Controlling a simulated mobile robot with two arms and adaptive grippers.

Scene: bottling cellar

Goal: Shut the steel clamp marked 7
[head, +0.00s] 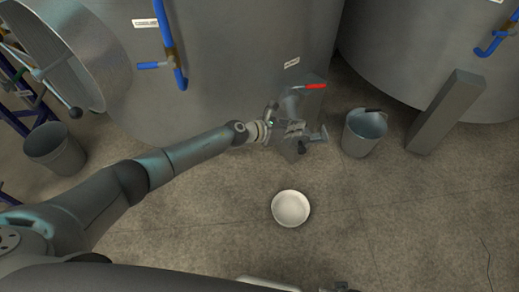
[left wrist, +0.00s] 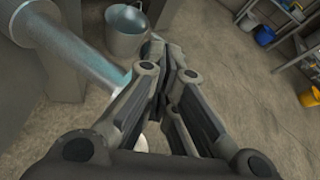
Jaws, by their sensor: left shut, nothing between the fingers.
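In the head view, a steel outlet pipe comes off the front of the big grey tank (head: 240,60), below a small white label (head: 291,62) too small to read. A red-handled lever (head: 315,86) sits above it. My left gripper (head: 303,133) is at this outlet, shut and empty, and covers part of it. In the left wrist view the shut fingers (left wrist: 168,58) are in front, with the steel pipe (left wrist: 70,48) to their left. I cannot make out the clamp marked 7 or whether the fingers touch anything. My right gripper is not in view.
A metal bucket (head: 363,134) stands right of the outlet, beside a grey post (head: 445,112). A white bowl (head: 290,208) lies on the floor below. Another bucket (head: 55,149) is at the left. Blue-handled levers (head: 168,50) hang on the tank. The floor at lower right is clear.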

